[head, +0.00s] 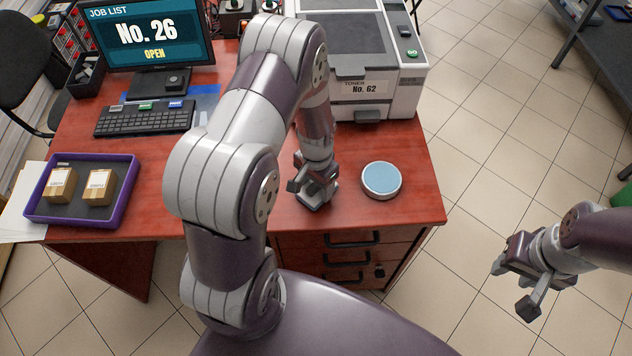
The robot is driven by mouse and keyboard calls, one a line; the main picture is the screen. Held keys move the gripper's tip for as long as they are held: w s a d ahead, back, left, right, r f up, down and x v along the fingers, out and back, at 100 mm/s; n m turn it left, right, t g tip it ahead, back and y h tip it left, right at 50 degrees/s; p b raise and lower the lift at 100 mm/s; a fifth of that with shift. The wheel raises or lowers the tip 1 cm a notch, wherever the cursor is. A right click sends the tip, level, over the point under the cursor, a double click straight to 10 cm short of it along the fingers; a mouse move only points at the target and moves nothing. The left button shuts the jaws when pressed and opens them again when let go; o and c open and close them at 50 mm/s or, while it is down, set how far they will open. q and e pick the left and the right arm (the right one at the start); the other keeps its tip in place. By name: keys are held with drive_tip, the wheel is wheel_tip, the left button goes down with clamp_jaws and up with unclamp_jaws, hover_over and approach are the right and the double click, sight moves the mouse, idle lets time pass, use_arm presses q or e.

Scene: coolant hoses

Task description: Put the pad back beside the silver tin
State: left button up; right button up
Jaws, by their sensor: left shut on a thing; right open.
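The silver tin (381,192) is round with a light blue top and sits near the right front of the red-brown desk. My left gripper (314,200) is to the left of the tin, pointing down low over the desk near its front edge. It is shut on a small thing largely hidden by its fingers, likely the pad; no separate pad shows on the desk. I cannot tell whether the held thing touches the desk. My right gripper (524,287) is open and empty, off the desk's right side above the tiled floor.
A purple-rimmed tray (129,190) with two small boxes lies at the left. A keyboard (146,118) and a monitor (150,38) stand behind it. A printer (372,60) stands at the back right. Bare desk lies around the tin.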

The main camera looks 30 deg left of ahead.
use_arm(q)
drive_tip(key=o, duration=0.9)
drive_tip(key=shift+f, duration=0.15)
drive_tip(key=shift+o, duration=0.2)
wheel_tip(320, 180, up, 13)
drive_tip(key=s+d+r+n+t, duration=0.1)
drive_tip(key=s+d+r, duration=0.3)
drive_tip(key=s, duration=0.4)
drive_tip(key=shift+s+d+r+n, duration=0.3)
drive_tip(key=shift+d+r+n, duration=0.05)
drive_tip(key=shift+d+n, duration=0.4)
